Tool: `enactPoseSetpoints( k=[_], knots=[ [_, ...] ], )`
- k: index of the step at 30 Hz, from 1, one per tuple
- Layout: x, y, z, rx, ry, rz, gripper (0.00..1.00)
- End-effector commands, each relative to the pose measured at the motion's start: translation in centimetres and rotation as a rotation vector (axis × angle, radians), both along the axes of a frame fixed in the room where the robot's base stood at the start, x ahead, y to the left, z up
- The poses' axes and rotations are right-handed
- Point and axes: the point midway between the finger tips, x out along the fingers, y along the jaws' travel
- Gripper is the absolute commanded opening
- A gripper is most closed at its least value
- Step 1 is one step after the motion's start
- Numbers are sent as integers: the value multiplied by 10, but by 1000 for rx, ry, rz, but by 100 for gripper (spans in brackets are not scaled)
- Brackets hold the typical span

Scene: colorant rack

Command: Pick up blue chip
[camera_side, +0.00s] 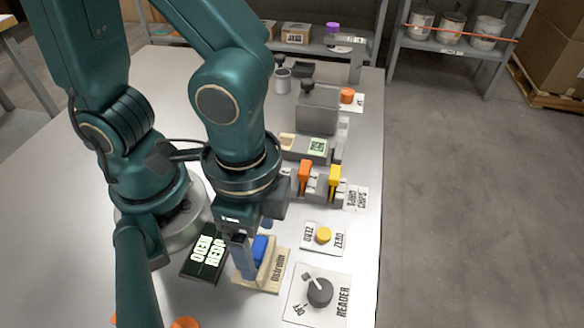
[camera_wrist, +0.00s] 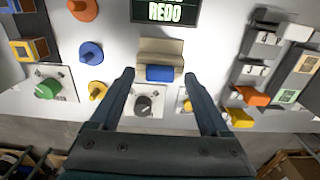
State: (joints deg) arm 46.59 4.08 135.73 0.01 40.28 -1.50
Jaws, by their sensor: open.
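The blue chip (camera_side: 260,247) stands in a pale wooden holder (camera_side: 272,270) near the front of the table. In the wrist view the blue chip (camera_wrist: 160,73) sits at the lower edge of the beige holder (camera_wrist: 160,46). My gripper (camera_side: 248,262) is low beside the chip, and a finger partly covers the holder in the side view. In the wrist view my gripper (camera_wrist: 159,77) is open, with one fingertip on each side of the chip and visible gaps between. I cannot tell whether the tips are down at chip height.
A dark display (camera_side: 204,255) reading REDO lies left of the holder. A grey reader dial (camera_side: 319,292) and a yellow knob (camera_side: 323,235) are to its right. Orange (camera_side: 304,176) and yellow (camera_side: 335,176) chips stand in a rack behind. Loose coloured pieces (camera_wrist: 91,53) lie left in the wrist view.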

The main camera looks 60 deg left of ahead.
Motion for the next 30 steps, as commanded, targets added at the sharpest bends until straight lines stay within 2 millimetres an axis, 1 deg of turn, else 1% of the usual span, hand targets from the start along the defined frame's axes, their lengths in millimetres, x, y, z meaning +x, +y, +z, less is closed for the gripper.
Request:
enactPoseSetpoints(
  k=[3, 10, 11, 12, 14, 15, 16, 17, 26, 30],
  knots=[
    [0, 1, -4, 1, 1, 1, 80],
    [0, 0, -5, 0, 0, 1, 80],
    [0, 0, -5, 0, 0, 1, 72],
    [0, 0, -5, 0, 0, 1, 57],
    [0, 0, -5, -1, -1, 1, 34],
    [0, 0, -5, -1, -1, 1, 19],
    [0, 0, -4, -1, -1, 1, 7],
    [0, 0, -4, -1, -1, 1, 0],
    [0, 0, -4, -1, -1, 1, 0],
    [1, 0, 2, -3, -3, 1, 0]
  ],
)
